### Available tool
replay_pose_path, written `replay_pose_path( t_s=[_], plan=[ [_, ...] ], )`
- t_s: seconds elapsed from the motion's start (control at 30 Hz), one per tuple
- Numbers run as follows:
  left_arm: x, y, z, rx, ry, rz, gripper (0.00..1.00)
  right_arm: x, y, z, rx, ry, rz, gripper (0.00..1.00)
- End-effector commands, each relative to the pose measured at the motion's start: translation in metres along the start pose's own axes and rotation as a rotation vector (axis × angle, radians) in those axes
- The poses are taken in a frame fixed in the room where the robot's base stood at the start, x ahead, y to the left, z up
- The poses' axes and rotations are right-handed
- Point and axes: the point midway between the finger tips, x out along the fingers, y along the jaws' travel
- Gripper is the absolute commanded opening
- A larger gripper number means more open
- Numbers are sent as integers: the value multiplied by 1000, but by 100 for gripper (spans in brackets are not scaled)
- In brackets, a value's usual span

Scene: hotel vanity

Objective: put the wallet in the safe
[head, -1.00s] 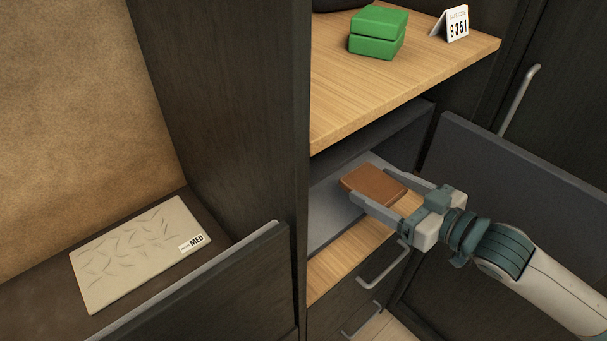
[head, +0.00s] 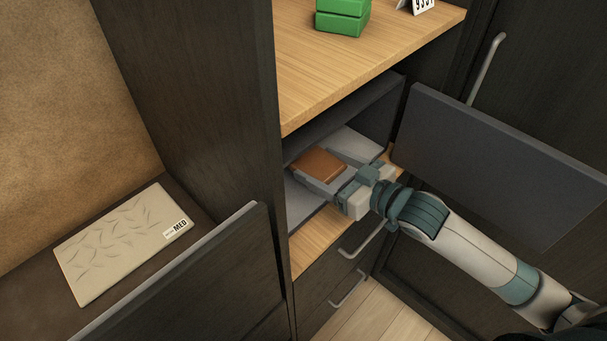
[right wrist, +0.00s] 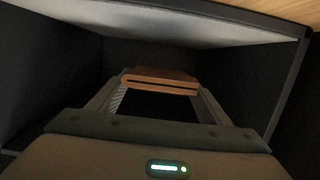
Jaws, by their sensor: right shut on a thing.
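The brown wallet (head: 318,165) is between the fingers of my right gripper (head: 326,172), which is shut on it. It also shows in the right wrist view (right wrist: 160,82), at the far end of the fingers. The safe (head: 392,110) is a dark grey box on the wooden shelf below the upper board. Its door (head: 490,160) stands open to the right. The wallet and fingertips are inside the safe opening, with dark walls around them in the right wrist view. I cannot tell whether the wallet touches the safe floor. My left gripper is not in view.
Green boxes (head: 342,16) and a number card (head: 420,5) stand on the upper wooden shelf (head: 370,50). Drawers with handles (head: 362,240) are below the safe. At left, a pale flat item with a MED label (head: 115,245) lies on a dark surface behind a panel.

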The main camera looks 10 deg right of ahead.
Motion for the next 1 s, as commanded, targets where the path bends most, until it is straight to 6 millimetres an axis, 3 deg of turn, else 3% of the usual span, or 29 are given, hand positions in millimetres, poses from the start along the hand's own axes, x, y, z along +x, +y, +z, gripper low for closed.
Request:
replay_pose_path(
  t_s=[0.1, 0.3, 0.73, 1.0],
  plan=[
    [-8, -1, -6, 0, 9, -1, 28, 22, -8, 6, 4, 1, 0, 45],
    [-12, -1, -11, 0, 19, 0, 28, 44, -14, 16, 1, 1, 0, 45],
    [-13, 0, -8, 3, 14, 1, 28, 47, -15, 20, 1, 0, 0, 45],
    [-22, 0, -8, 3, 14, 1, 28, 52, -15, 48, 2, -3, 0, 45]
  ],
)
